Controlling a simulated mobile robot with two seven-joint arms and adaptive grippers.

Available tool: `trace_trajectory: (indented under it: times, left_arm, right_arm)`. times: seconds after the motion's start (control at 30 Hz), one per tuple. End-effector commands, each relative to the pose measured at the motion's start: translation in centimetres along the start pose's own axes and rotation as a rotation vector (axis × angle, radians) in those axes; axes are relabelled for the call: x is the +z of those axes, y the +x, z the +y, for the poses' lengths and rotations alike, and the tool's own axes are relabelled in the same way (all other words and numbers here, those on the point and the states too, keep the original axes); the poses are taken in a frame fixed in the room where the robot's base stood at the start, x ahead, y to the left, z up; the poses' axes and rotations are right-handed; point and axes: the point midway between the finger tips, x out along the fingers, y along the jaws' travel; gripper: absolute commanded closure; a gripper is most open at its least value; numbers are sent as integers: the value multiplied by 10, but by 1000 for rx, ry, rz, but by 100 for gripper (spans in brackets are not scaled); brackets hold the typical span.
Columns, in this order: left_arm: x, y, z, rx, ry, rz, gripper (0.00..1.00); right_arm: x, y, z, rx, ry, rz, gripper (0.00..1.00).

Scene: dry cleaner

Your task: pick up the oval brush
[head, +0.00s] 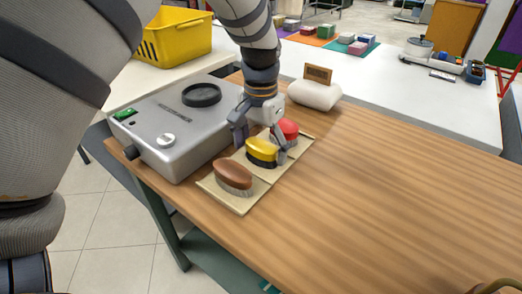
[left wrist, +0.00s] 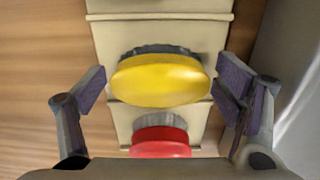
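A yellow-backed brush (head: 262,149) with dark bristles sits in the middle of a beige tray (head: 242,204) on the wooden table. From above, in the left wrist view, the yellow brush (left wrist: 160,82) looks oval. A brown brush (head: 233,173) with pale bristles lies in front of it and a red brush (head: 288,128) behind it; both also look rounded in outline. The red one shows partly in the left wrist view (left wrist: 160,148). My left gripper (head: 260,146) points down over the yellow brush. Its fingers are open, one on each side, with visible gaps.
A grey metal machine (head: 178,140) with a black round ring on top stands close left of the tray. A white cushion (head: 315,95) with a small wooden sign (head: 318,74) lies behind. A yellow basket (head: 174,38) is back left. The table's right side is clear.

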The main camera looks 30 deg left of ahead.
Motion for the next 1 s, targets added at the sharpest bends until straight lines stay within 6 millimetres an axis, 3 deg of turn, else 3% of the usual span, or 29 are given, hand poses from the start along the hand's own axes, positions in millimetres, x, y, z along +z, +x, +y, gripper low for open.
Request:
trace_trajectory:
  times: [0.03, 0.2, 0.53, 0.7, 0.93, 1.0]
  left_arm:
    - [0, 0, 0, 0, 0, 0, 31]
    - [0, 0, 0, 0, 0, 0, 68]
    - [0, -4, 0, -1, 1, 1, 68]
    - [-1, -32, 0, -2, 2, 4, 68]
    - [14, -100, 49, -4, 5, 14, 68]
    - [22, -108, 72, -4, 6, 8, 68]
  right_arm:
    - [0, 0, 0, 0, 0, 0, 100]
    - [0, 0, 0, 0, 0, 0, 100]
    - [0, 0, 0, 0, 0, 1, 100]
    - [-2, -4, 0, 0, 0, 11, 100]
    - [-13, -18, -1, -2, -1, 59, 100]
    - [-15, -21, -1, -3, -1, 70, 100]
